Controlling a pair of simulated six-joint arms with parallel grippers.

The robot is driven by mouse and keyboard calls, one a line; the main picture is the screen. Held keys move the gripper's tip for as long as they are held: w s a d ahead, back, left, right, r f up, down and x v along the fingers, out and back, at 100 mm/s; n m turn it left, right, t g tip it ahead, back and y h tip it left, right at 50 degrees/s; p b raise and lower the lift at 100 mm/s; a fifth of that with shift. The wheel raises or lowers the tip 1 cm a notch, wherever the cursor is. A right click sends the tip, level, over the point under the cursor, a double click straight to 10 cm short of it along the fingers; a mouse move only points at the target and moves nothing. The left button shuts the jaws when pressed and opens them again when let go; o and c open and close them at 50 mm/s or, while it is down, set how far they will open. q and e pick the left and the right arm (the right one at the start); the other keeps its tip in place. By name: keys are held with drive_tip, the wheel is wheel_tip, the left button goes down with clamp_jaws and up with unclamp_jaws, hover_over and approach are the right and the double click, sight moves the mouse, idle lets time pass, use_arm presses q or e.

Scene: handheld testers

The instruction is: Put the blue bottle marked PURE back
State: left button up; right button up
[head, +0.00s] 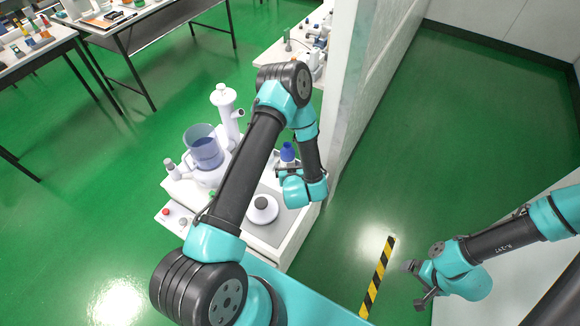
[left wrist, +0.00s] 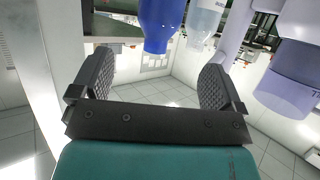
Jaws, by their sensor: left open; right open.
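The blue bottle (head: 287,152) stands on the white bench at my left gripper (head: 288,172). In the left wrist view the blue bottle (left wrist: 160,25) hangs in from the top edge, in line with the gap between the fingers. The left gripper (left wrist: 158,92) is open, with nothing gripped between its fingers. I cannot read the word PURE on the bottle from here. My right gripper (head: 416,285) is open and empty above the green floor, to the right of the striped tape. My left gripper and forearm hide part of the bottle and bench.
A clear bottle (left wrist: 207,18) is close beside the blue one. The bench also holds a jug of bluish liquid (head: 204,150), a white tower-like device (head: 226,112) and a round white item with a dark knob (head: 262,208). A pale partition (head: 350,90) rises close behind the left gripper.

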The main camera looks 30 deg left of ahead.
use_arm(q)
drive_tip(key=s+d+m+g+h, duration=0.1)
drive_tip(key=s+d+g+h, duration=0.2)
drive_tip(key=s+h, duration=0.1)
drive_tip(key=s+d+r+m+g+h, duration=0.1)
drive_tip(key=s+d+m+g+h, duration=0.1)
drive_tip(key=s, duration=0.5)
drive_tip(key=s+d+m+g+h, duration=0.2)
drive_tip(key=s+d+g+h, duration=0.2)
drive_tip(key=s+g+h, duration=0.1)
drive_tip(key=shift+s+r+h, duration=0.3)
drive_tip(key=shift+s+r, duration=0.1)
drive_tip(key=shift+s, duration=0.35)
